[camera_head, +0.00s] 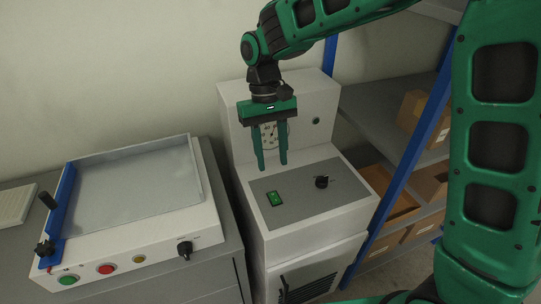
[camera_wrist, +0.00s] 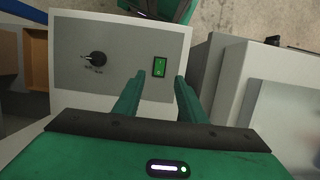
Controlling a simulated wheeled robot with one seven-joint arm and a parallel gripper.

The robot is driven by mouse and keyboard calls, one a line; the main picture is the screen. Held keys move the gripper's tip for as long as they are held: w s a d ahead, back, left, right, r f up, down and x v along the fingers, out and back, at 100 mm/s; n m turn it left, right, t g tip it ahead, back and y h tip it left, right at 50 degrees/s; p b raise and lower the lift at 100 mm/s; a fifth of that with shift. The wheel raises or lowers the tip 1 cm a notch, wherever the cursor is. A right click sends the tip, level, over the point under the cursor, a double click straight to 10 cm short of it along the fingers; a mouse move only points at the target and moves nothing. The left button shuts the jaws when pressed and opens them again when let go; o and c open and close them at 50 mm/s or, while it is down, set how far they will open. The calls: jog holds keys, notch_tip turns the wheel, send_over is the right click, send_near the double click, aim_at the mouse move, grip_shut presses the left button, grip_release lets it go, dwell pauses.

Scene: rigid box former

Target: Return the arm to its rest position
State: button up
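My gripper (camera_head: 270,168) hangs pointing down above the top panel of a white machine (camera_head: 308,236), in front of its upright back with a gauge. Its two green fingers are apart with nothing between them. In the wrist view my gripper (camera_wrist: 160,76) is also open and empty, and the machine's grey panel (camera_wrist: 120,70) lies beyond the fingertips. A green rocker switch (camera_head: 274,198) and a black knob (camera_head: 321,182) sit on that panel. The fingers appear clear of both controls. My green arm reaches in from the upper right.
A second machine (camera_head: 205,226) with a grey plate, blue bar and colored buttons stands on a grey cabinet at left. A blue-framed shelf (camera_head: 400,165) with cardboard boxes (camera_head: 432,182) is at right. A wall stands behind.

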jog(key=s+d+r+m, duration=0.2)
jog(key=d, duration=0.6)
jog(key=s+d+r+m+t, duration=0.1)
jog(key=s+d, duration=0.2)
jog(key=d, duration=0.5)
jog(key=s+d+r+m, duration=0.2)
jog(key=d, duration=0.7)
jog(key=s+d+f+m+t, duration=0.1)
jog(key=s+d+m, duration=0.1)
jog(key=s+d, duration=0.3)
jog(key=s+d+f+m+y, duration=0.1)
jog(key=s+d, duration=0.4)
jog(key=s, duration=0.6)
jog(key=shift+d+f+m+t, duration=0.2)
jog(key=shift+d+m+t, duration=0.2)
jog(key=shift+m, duration=0.4)
jog(key=shift+w+f, duration=0.25)
jog(key=shift+w, duration=0.3)
